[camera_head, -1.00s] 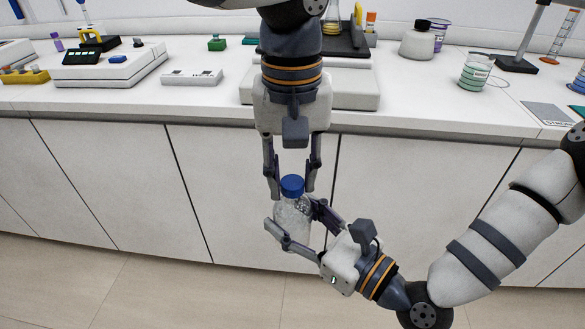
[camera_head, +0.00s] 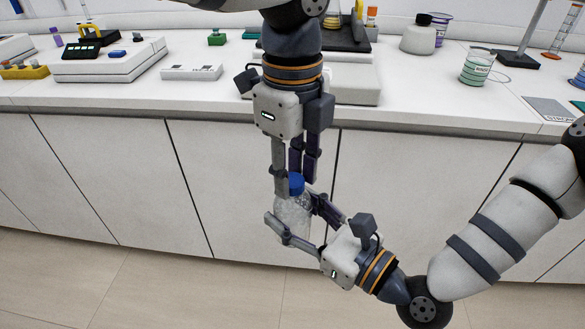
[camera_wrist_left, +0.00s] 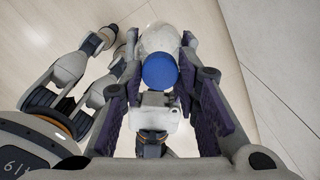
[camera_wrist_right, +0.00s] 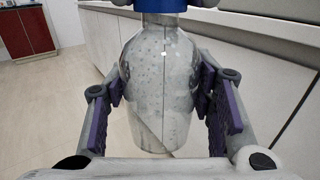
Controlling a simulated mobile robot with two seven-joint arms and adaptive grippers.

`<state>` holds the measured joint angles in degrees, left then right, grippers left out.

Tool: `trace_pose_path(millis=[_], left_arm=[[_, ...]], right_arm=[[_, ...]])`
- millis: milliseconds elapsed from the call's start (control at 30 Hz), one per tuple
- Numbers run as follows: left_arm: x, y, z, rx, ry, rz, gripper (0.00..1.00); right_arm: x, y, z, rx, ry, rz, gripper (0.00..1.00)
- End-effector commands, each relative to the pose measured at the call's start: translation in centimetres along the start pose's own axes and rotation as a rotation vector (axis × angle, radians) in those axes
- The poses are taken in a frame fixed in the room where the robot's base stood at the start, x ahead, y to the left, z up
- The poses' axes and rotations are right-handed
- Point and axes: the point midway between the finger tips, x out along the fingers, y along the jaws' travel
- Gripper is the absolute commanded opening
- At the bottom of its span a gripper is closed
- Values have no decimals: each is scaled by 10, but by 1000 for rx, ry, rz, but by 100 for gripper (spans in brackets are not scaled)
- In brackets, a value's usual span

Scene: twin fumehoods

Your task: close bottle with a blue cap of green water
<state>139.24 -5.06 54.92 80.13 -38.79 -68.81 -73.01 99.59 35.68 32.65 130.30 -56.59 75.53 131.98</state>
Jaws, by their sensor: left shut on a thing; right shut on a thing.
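A clear bottle (camera_head: 291,213) is held upright in the air in front of the counter. Its contents look colourless, not green. The blue cap (camera_head: 297,183) sits on the bottle's top; it also shows in the left wrist view (camera_wrist_left: 160,71). My left gripper (camera_head: 295,187) points down from above and is shut on the cap, one finger on each side. My right gripper (camera_head: 290,212) reaches in from the lower right and is shut around the bottle's body, which shows in the right wrist view (camera_wrist_right: 158,90). The cap's lower edge is visible there at the neck (camera_wrist_right: 166,5).
The white counter (camera_head: 420,100) behind holds a beaker of green liquid (camera_head: 476,68), a grey black-capped bottle (camera_head: 419,36), scales (camera_head: 112,62) and a flat device (camera_head: 191,73). Closed cabinet fronts (camera_head: 420,200) lie below. The floor in front is clear.

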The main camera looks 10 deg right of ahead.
Motion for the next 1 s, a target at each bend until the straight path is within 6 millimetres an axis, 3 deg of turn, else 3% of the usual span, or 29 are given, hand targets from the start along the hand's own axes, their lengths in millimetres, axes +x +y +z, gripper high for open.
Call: trace_pose_path(millis=[200, 300, 433, 567, 700, 1000], left_arm=[[0, 0, 0, 842, -2, -2, 21], [0, -1, 0, 1177, -3, -2, 21], [1, -1, -1, 1476, -5, -1, 21], [0, -1, 0, 1478, -6, -1, 21], [0, -1, 0, 1476, -6, -1, 53], [0, -1, 0, 1474, -6, -1, 53]], right_arm=[[0, 0, 0, 0, 0, 0, 0], [0, 0, 0, 0, 0, 0, 0], [0, 0, 0, 0, 0, 0, 0], [0, 0, 0, 0, 0, 0, 0], [0, 0, 0, 0, 0, 0, 0], [0, 0, 0, 0, -1, 0, 0]])
